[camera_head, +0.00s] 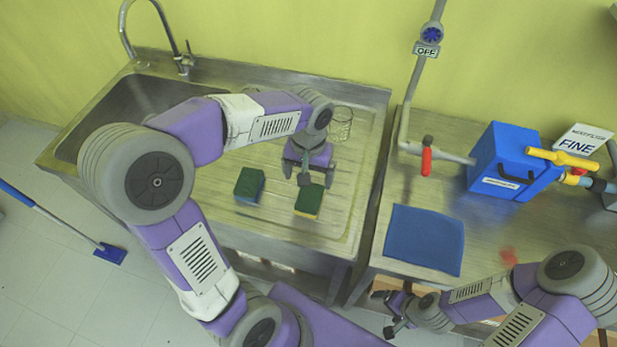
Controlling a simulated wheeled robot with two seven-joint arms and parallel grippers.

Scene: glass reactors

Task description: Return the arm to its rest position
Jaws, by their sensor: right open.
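My left arm comes in from the left and reaches over the metal sink counter. Its gripper (305,175) hangs above the ribbed drainboard, just behind a green and yellow sponge (309,201). Its fingers look spread, with nothing visible between them. My right arm is folded at the lower right. Its gripper (386,313) is open and empty, low in front of the right-hand bench's front edge.
A second sponge (249,185) lies on the drainboard, and a glass beaker (340,124) stands behind the left gripper. A blue mat (424,239), a blue box (503,162) and a red-handled valve (427,158) are on the right bench (460,219). The sink basin (130,108) is behind my left arm.

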